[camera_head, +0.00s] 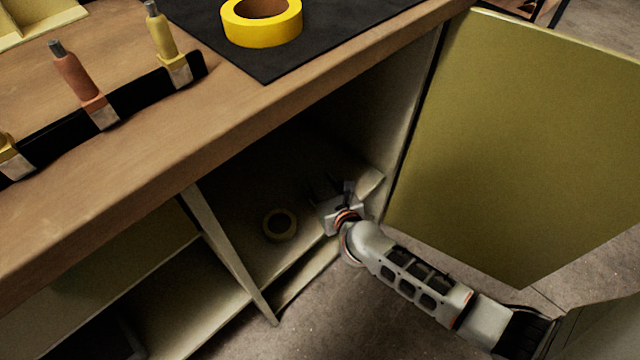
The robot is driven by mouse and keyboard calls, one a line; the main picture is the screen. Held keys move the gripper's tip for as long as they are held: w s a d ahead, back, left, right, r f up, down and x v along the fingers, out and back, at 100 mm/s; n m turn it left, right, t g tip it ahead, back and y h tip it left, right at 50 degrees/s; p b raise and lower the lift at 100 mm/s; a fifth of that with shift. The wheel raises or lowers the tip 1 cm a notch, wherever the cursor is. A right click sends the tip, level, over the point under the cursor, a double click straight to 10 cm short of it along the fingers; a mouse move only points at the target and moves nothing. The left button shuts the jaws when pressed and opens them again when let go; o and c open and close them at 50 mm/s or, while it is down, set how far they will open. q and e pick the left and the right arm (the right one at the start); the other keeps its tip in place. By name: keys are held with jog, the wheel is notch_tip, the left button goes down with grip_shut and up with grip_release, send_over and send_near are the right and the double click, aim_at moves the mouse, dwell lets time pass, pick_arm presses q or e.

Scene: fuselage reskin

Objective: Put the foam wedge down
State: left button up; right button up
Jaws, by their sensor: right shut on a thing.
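My right gripper (334,190) reaches into the open lower compartment of the workbench, just above its floor. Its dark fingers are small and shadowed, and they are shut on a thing. A pale cream piece, which looks like the foam wedge (371,183), shows right beside the fingers, close to the compartment's right wall. The gripper and arm hide part of it, and I cannot tell whether it touches the floor. My left gripper is not in view.
The olive door (520,140) stands open at right. A yellow tape roll (262,24) rests on the black mat (335,27) above.

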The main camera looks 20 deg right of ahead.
jog(key=o, duration=0.8)
jog(key=shift+f, duration=0.1)
jog(key=shift+r, duration=0.2)
jog(key=shift+s+r, duration=0.2)
jog(key=shift+s, duration=0.1)
jog(key=p+v, duration=0.3)
jog(key=v, duration=0.7)
jog(key=shift+s+r+p, duration=0.2)
jog(key=shift+r+p, duration=0.05)
jog(key=shift+p, duration=0.15)
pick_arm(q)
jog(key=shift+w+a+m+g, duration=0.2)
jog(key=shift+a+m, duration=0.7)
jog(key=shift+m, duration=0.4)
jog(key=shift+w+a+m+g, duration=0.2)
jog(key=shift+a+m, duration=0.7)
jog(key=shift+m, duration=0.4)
pick_arm(e)
jog(key=shift+s, duration=0.45)
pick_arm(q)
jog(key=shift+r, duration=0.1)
